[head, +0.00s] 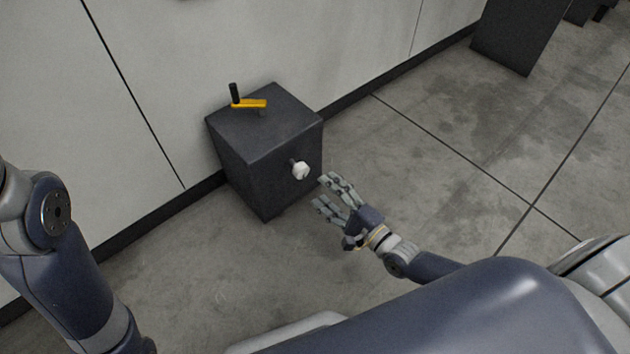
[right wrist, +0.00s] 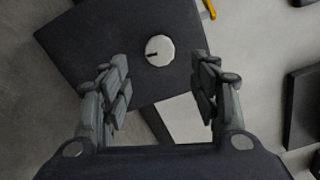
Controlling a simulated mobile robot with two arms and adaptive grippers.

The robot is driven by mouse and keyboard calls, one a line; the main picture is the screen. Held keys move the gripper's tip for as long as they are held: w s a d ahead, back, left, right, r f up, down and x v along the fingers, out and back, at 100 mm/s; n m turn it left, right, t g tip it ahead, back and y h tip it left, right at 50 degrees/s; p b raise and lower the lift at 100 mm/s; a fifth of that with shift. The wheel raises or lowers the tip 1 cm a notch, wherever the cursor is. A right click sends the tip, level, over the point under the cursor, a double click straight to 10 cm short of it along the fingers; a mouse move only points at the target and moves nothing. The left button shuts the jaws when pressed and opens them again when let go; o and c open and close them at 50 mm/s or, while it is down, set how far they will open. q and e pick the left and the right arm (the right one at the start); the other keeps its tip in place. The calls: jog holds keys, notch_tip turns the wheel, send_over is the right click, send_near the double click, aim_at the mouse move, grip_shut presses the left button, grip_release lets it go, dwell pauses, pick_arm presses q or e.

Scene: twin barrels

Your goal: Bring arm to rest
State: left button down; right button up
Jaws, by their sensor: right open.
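My right gripper (head: 327,195) is in front of a dark box, to the lower right of the white knob (head: 301,171) on the box's side. Its two fingers are spread apart and hold nothing. In the right wrist view the open fingers (right wrist: 160,85) stand on either side of the picture, with the white round knob (right wrist: 159,50) between and beyond them. The knob has a dark mark on its face. A gap shows between fingers and knob in the head view. My left arm comes in at the left edge; its gripper is out of view.
The dark box (head: 240,165) stands on the grey floor (head: 400,190) against a pale wall (head: 180,60). A yellow lever with a black handle (head: 249,103) is on its top. Another dark block (head: 517,38) stands at the upper right. The floor right of the box is clear.

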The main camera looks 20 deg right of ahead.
jog(key=shift+v, duration=0.9)
